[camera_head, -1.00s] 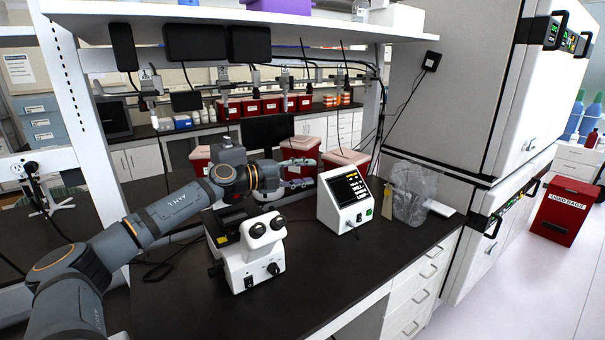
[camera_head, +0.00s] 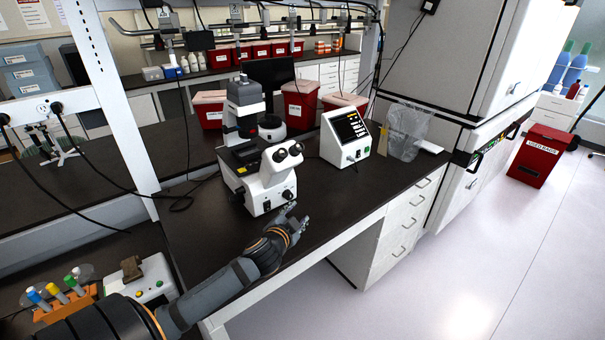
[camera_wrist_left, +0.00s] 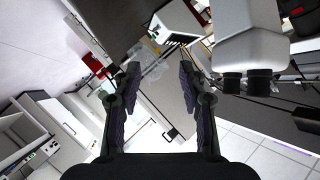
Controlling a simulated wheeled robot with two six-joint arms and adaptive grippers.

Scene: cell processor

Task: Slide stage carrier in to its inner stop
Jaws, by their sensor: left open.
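The white microscope (camera_head: 266,183) stands on the dark bench, its twin eyepieces facing the front right. Its black stage (camera_head: 241,156) lies behind the eyepiece head, under the grey upright column (camera_head: 243,105). The stage carrier cannot be told apart from the stage at this size. My left gripper (camera_head: 294,221) is open and empty, in front of the microscope and apart from it, near the bench's front edge. The left wrist view shows its two spread fingers (camera_wrist_left: 158,85) with nothing between them. The white microscope body (camera_wrist_left: 245,55) is at the upper right there. My right gripper is not in view.
A white display box (camera_head: 345,138) stands right of the microscope, with a clear bag (camera_head: 407,132) beyond it. Red bins (camera_head: 299,101) stand behind. A tube rack (camera_head: 66,300) and a small white device (camera_head: 145,283) are at lower left. The bench (camera_head: 200,240) left of the microscope is mostly clear.

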